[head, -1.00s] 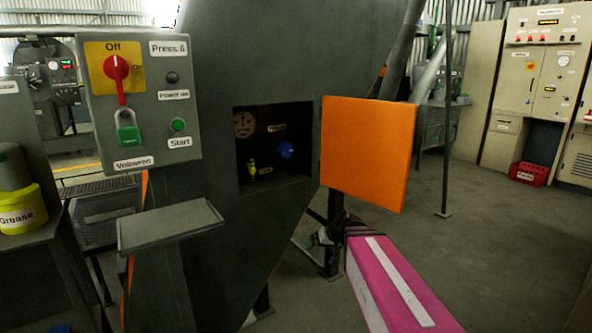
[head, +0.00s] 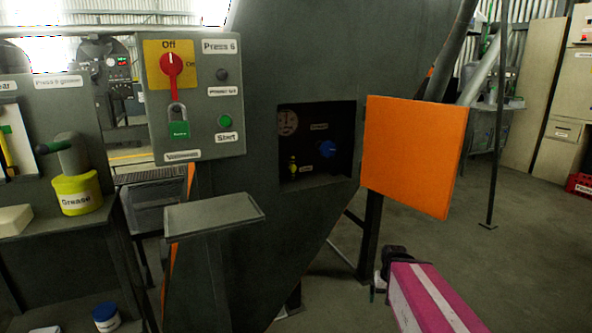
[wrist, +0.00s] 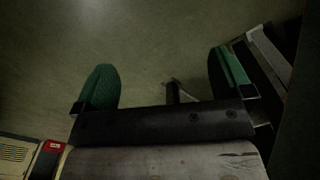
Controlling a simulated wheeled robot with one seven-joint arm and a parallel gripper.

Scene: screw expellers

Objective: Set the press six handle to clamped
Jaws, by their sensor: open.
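The press body (head: 262,200) carries a grey control box (head: 195,105) labelled Press 6. Right of the box, a dark recess (head: 316,175) in the press holds a round gauge (head: 288,123), a blue knob (head: 327,149) and a small yellow-green handle (head: 293,165). The labels in there are too small to read. My gripper (head: 380,287) is low and right of the recess, apart from it. In the wrist view my gripper (wrist: 163,80) is open and empty above the floor.
An orange door (head: 410,155) stands open at the recess's right edge, above my arm. A small grey shelf (head: 214,213) juts out below the control box. A grease pot (head: 77,192) stands at left. A thin post (head: 497,120) rises at right, with open floor around it.

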